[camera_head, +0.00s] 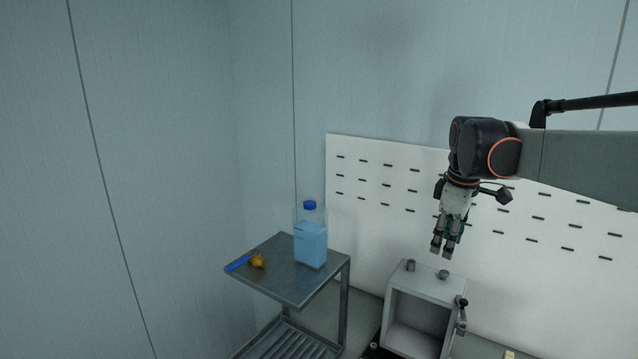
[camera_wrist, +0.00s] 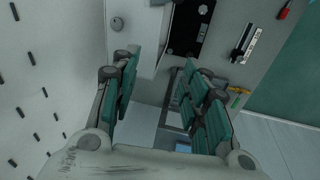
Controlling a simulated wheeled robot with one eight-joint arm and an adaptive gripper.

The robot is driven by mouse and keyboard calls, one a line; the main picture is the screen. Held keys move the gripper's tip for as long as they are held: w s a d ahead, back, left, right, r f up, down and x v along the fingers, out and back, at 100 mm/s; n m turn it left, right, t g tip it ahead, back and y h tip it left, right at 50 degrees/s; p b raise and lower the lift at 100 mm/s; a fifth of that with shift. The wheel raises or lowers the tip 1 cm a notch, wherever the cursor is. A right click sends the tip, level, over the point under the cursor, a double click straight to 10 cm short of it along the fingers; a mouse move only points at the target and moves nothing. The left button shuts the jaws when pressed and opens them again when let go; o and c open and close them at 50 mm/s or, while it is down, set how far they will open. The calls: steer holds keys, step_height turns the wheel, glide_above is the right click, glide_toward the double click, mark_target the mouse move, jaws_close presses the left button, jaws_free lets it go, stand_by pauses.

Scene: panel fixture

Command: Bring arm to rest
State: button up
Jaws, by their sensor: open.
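My gripper (camera_head: 443,247) hangs from my arm at the right of the head view, fingers pointing down. It is above a light grey open-fronted box (camera_head: 430,284) and apart from it. In the wrist view my gripper (camera_wrist: 160,85) shows its teal finger pads spread wide with nothing between them. My arm reaches in from the right edge of the head view, bent down at the wrist.
A white slotted panel (camera_head: 375,185) stands behind my arm. A metal cart (camera_head: 290,292) at the left carries a blue-capped bottle (camera_head: 310,240), a small orange-yellow object (camera_head: 258,261) and a blue-handled item (camera_head: 238,264). Knobs sit on the box top. The left wall area is clear.

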steer(key=s+a+f+m+t+b, duration=0.1)
steer(key=s+a+f+m+b, duration=0.1)
steer(key=s+f, duration=0.3)
steer(key=s+a+f+m+t+b, duration=0.2)
steer(key=s+f+m, duration=0.3)
steer(key=s, duration=0.8)
steer(key=s+a+f+m+t+b, duration=0.2)
steer(key=s+a+f+m, duration=0.1)
steer(key=s, duration=0.7)
step_height(320, 180, down, 2)
steer(key=shift+a+f, duration=0.25)
steer(key=shift+a, duration=0.6)
